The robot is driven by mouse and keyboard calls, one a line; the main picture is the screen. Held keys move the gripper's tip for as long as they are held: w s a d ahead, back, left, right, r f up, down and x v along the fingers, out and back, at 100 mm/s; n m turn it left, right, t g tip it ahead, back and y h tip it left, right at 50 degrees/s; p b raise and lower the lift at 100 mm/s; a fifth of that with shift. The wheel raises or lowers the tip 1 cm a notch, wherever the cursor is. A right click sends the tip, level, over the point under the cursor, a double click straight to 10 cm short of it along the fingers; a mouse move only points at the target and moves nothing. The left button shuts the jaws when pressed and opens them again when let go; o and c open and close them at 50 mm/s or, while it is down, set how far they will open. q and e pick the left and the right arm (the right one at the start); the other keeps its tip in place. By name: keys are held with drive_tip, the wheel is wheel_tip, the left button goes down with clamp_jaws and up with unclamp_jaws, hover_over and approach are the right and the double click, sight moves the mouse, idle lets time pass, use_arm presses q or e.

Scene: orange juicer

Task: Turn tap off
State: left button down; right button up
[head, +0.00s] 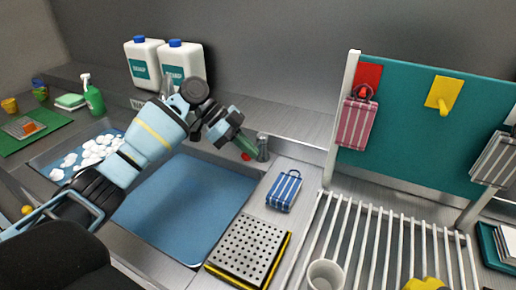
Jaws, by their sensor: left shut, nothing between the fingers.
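A short metal tap handle post (262,147) stands on the counter behind the right side of the sink. A small red spot (245,156) shows just left of it. My left gripper (249,149) is shut and empty, with its fingertips close beside the post; I cannot tell whether they touch it. The sink basin (185,210) looks blue inside. My left arm crosses over the sink and hides much of the tap's spout area, so I cannot see whether water runs. My right gripper is not in view.
Two white soap jugs (182,62) stand at the back, and a green soap bottle (93,97) at the left. Foam (95,150) fills a left basin. A blue striped pouch (284,190), perforated block (248,250) and white rack (380,240) lie right. A teal hook board (420,130) rises behind.

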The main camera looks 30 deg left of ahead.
use_arm(q)
drive_tip(key=shift+a, duration=0.4)
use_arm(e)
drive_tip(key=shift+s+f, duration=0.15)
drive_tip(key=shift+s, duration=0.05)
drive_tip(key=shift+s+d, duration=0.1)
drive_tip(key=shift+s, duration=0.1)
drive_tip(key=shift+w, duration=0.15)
